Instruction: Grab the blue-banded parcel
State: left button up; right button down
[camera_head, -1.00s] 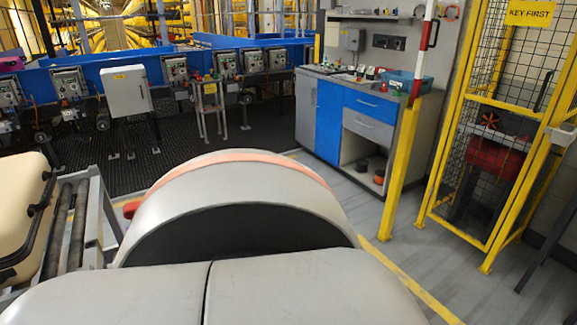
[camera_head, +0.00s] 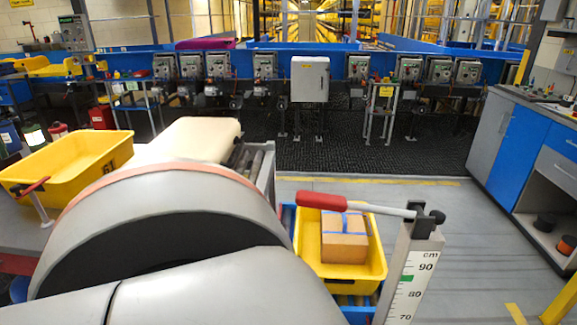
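The blue-banded parcel (camera_head: 344,247) is a brown cardboard box with a blue band across its top and front. It sits inside a yellow tray (camera_head: 376,263) at the lower right of centre in the head view. The tray rests on something blue, mostly hidden below it. Neither of my grippers is in view. A large grey rounded part of my own body fills the lower left and hides what is behind it.
A lever with a red handle (camera_head: 322,202) reaches over the tray from a post with a cm scale (camera_head: 410,278). Another yellow tray (camera_head: 65,165) stands left, beside a cream case (camera_head: 200,138). A blue-doored cabinet (camera_head: 508,140) is right.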

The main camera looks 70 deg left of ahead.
aim_at(344, 240)
jog(key=u, duration=1.55)
